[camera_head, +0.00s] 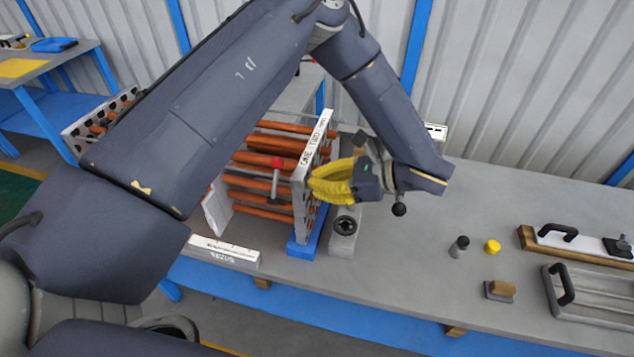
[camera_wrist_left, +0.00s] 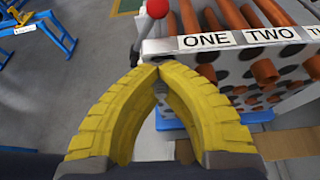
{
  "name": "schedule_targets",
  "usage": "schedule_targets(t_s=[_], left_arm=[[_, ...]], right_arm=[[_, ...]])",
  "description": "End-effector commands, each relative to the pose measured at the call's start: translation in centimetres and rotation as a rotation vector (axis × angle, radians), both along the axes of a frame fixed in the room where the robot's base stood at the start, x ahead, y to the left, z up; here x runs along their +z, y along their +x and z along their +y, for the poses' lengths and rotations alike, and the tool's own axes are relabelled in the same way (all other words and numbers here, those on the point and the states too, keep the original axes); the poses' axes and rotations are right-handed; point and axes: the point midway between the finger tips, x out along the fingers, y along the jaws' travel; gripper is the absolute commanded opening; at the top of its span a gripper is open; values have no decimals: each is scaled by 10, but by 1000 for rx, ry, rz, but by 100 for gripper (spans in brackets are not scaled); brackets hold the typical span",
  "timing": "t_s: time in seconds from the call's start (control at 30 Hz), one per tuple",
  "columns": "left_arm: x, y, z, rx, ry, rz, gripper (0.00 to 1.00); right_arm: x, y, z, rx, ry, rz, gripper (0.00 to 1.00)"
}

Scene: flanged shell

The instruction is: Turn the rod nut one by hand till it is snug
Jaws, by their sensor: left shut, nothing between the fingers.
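My left gripper (camera_head: 311,188) has yellow ribbed fingers and is at the white end plate (camera_head: 300,190) of a rack of copper-coloured tubes (camera_head: 262,165). In the left wrist view its fingertips (camera_wrist_left: 158,68) meet, with nothing between them, in front of the plate's corner left of the label ONE (camera_wrist_left: 203,40). Rod nut one cannot be made out; the fingers cover that corner of the plate. A small grey part shows behind the fingers, too hidden to name. I cannot tell whether the fingertips touch the plate. My right gripper is not in view.
A lever with a red ball (camera_head: 277,162) stands beside the plate. A grey block with a round black socket (camera_head: 345,225) is close below my gripper. A yellow cap (camera_head: 492,246), a dark knob (camera_head: 459,246) and a grey tray (camera_head: 590,300) lie right.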

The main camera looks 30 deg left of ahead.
Motion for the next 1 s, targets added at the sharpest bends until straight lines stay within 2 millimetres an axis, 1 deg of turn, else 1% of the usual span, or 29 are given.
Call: schedule_targets(t_s=[0.03, 0.7, 0.73, 0.77, 1.0], left_arm=[[-4, 0, -2, -8, -6, 6, 0], [-4, -1, -2, -8, -6, 8, 0], [-4, -1, -2, -8, -6, 8, 1], [-4, -1, -2, -8, -7, 7, 5], [-2, 0, -1, -4, -3, 4, 33]], right_arm=[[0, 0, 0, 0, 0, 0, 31], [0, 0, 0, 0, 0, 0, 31], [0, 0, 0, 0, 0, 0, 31], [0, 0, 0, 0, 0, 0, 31], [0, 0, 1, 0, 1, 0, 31]])
